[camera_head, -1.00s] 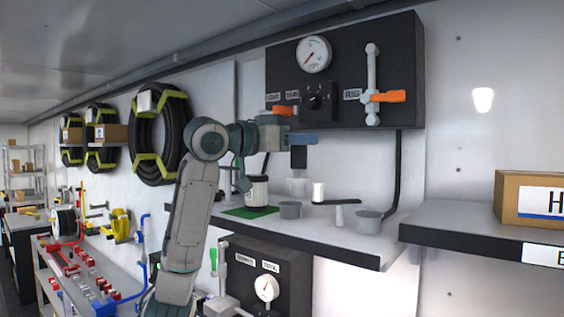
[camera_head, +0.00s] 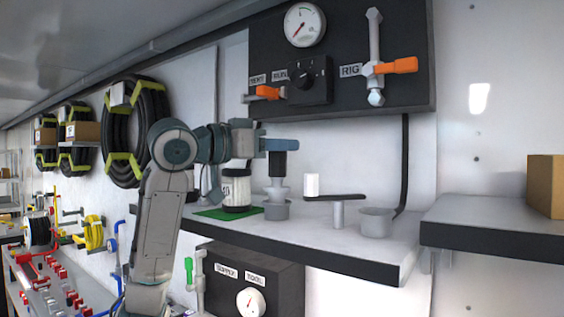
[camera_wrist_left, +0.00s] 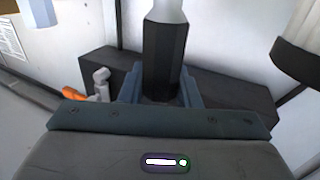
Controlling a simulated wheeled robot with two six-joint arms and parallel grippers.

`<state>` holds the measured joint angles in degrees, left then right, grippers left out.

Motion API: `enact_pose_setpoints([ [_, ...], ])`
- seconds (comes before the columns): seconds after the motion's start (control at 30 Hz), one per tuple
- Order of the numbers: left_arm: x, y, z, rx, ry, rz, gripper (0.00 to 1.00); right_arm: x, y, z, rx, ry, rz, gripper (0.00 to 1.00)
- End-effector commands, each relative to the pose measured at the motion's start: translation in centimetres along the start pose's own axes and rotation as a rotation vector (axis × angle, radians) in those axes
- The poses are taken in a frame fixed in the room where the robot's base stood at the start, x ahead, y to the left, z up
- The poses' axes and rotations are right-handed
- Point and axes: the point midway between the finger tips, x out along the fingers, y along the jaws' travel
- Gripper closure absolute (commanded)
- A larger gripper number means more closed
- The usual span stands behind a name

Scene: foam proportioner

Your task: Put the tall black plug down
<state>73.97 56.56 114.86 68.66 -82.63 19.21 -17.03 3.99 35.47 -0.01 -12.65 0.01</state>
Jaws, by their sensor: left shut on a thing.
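My left gripper (camera_head: 281,145) is shut on the tall black plug (camera_head: 278,164), which hangs upright below the jaws over the shelf (camera_head: 330,240). A pale grey stepped piece (camera_head: 277,188) shows straight under the black part and seems joined to it. Its lower end is at the rim of a grey cup (camera_head: 277,210); I cannot tell whether it touches or is just above or behind it. In the left wrist view the black plug (camera_wrist_left: 165,58) stands between the jaws (camera_wrist_left: 160,97), its pale end pointing away. My right gripper is not in view.
A post with a black lever (camera_head: 335,197) and white cylinder (camera_head: 312,185), and another grey cup (camera_head: 376,222), stand at right. A black gauge panel (camera_head: 345,90) hangs above.

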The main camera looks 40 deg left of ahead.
Motion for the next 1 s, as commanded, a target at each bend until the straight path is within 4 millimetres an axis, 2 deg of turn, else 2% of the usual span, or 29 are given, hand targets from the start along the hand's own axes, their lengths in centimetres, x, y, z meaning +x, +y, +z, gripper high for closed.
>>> enact_pose_setpoints([
  [0.1, 0.0, -0.1, 0.2, 0.0, -0.005, -0.004, 1.0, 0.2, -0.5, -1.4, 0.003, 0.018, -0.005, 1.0],
  [0.23, 0.0, -0.1, 0.1, -0.001, -0.005, -0.003, 1.0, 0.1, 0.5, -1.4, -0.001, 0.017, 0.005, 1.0],
  [0.27, 0.0, -0.1, 0.2, -0.001, -0.005, -0.003, 0.65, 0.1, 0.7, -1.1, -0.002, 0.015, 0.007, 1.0],
  [0.33, 0.0, -0.1, 0.1, -0.001, -0.005, -0.003, 0.51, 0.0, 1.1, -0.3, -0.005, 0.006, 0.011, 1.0],
  [0.37, 0.0, -0.1, 0.1, -0.001, -0.005, -0.003, 0.49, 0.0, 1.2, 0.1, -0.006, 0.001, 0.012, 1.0],
  [0.5, 0.0, -0.1, 0.1, -0.001, -0.005, -0.003, 0.49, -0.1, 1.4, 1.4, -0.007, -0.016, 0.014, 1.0],
  [0.73, -0.8, -0.1, 0.3, 0.0, -0.003, -0.004, 0.49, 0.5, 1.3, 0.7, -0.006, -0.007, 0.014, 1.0],
  [0.87, -2.8, -0.1, 0.5, 0.001, -0.001, -0.007, 0.49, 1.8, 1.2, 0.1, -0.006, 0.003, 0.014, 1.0],
  [1.0, -5.9, -0.2, 0.5, 0.002, -0.001, -0.008, 0.49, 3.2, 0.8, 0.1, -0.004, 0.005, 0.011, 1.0],
])
